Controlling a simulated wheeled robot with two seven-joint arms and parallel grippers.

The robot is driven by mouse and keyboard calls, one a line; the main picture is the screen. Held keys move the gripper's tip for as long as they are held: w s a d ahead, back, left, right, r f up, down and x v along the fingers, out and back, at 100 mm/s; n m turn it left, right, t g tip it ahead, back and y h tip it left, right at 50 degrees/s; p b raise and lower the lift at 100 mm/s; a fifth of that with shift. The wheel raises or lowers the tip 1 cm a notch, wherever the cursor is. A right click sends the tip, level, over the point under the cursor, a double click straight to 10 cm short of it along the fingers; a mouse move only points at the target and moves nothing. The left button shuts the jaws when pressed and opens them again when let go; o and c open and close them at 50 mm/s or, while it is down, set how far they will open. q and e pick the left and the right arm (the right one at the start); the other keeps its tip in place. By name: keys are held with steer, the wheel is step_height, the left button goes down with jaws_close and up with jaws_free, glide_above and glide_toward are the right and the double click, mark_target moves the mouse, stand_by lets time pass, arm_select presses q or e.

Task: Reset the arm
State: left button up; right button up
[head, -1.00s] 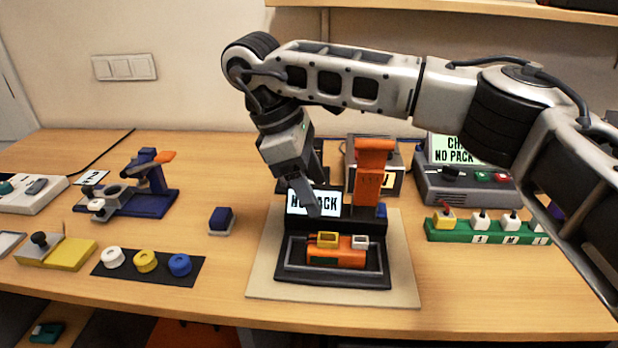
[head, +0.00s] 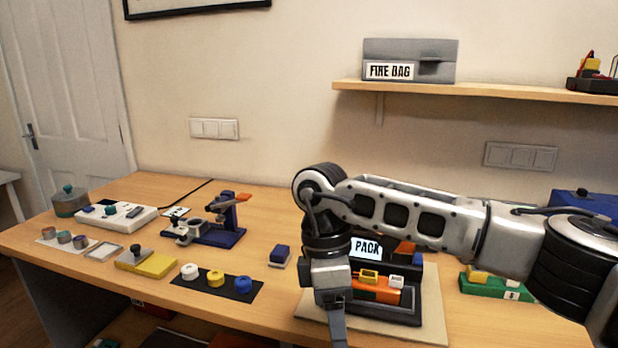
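My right arm comes in from the right across the bench. Its gripper (head: 336,328) points down in front of the left part of the black fixture (head: 408,314). The fingers look close together, but their tips run to the bottom edge and I cannot tell whether they are open or shut. Behind the arm, the fixture carries an orange block with a yellow connector (head: 369,276) and a white connector (head: 396,282). A sign ending in "PACK" (head: 366,248) stands behind it, partly covered. My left gripper is not in view.
A black mat (head: 214,290) holds white, yellow and blue rings. A blue clamp stand (head: 210,232) is behind. A green strip (head: 490,286) is at right. A shelf (head: 480,92) holds a "FIRE BAG" box (head: 408,60).

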steer(key=s+a+n+g+y, duration=0.7)
steer(key=s+a+y, duration=0.7)
steer(key=a, duration=0.4)
steer(key=w+d+r+m+t+y, duration=0.2)
steer(key=w+r+m+t+y, duration=0.4)
steer(key=t+y, duration=0.5)
steer(key=w+d+f+m+t+h, duration=0.4)
steer(key=d+f+m+t+h, duration=0.8)
steer(key=m+t, duration=0.25)
steer(key=s+d+f+g+h, duration=0.2)
steer(key=s+d+f+h, duration=0.2)
steer(key=f, duration=0.6)
steer(key=s+d+f+m+g+h, duration=0.1)
steer(key=s+d+f+g+h, duration=0.2)
steer(key=s+d+f, duration=0.5)
steer(key=d+f+h, duration=0.1)
steer(key=d, duration=0.1)
steer(key=shift+s+d+f+g+h, duration=0.3)
steer(key=shift+d+f+g, duration=0.05)
steer(key=shift+f, duration=0.05)
steer(key=shift+m, duration=0.25)
